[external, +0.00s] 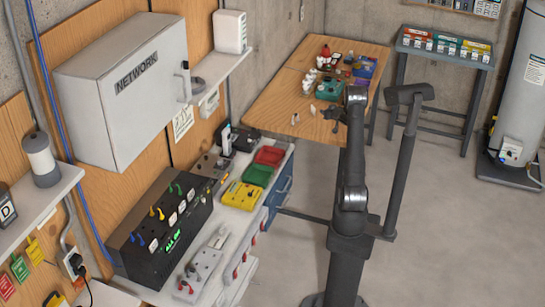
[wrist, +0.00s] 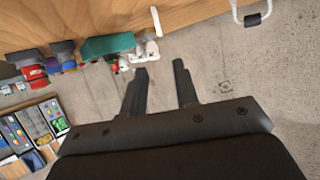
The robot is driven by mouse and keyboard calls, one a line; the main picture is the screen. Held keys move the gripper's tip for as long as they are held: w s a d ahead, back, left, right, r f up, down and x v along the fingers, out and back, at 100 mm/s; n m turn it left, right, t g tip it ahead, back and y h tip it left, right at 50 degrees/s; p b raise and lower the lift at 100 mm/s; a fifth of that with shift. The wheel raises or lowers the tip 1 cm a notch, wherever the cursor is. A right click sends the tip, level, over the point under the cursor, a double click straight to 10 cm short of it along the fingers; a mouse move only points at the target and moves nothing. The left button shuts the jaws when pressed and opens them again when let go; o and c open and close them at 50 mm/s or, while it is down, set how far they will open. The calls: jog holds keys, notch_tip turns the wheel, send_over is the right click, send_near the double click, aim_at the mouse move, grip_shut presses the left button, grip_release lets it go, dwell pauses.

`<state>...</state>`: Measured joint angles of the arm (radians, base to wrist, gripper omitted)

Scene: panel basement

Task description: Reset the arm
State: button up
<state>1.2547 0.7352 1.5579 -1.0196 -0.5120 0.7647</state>
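My arm (external: 352,185) stands on its dark column in the right half of the external view, with its upper links raised. My gripper (external: 334,116) points left and away, near the front right edge of the wooden table (external: 262,113). In the wrist view my gripper (wrist: 160,67) shows two dark fingers spread apart with nothing between them. Bare concrete floor shows beyond and between the fingers.
A teal box (external: 329,88) and other small items crowd the table's right part. A panel box with switches (external: 165,235) and coloured trays (external: 257,174) stand on the left bench. A small stand (external: 440,48) and a water heater (external: 522,90) are at right. The front right floor is clear.

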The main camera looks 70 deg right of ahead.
jog(key=x, duration=1.2)
jog(key=shift+r, duration=0.9)
jog(key=shift+f, duration=0.1)
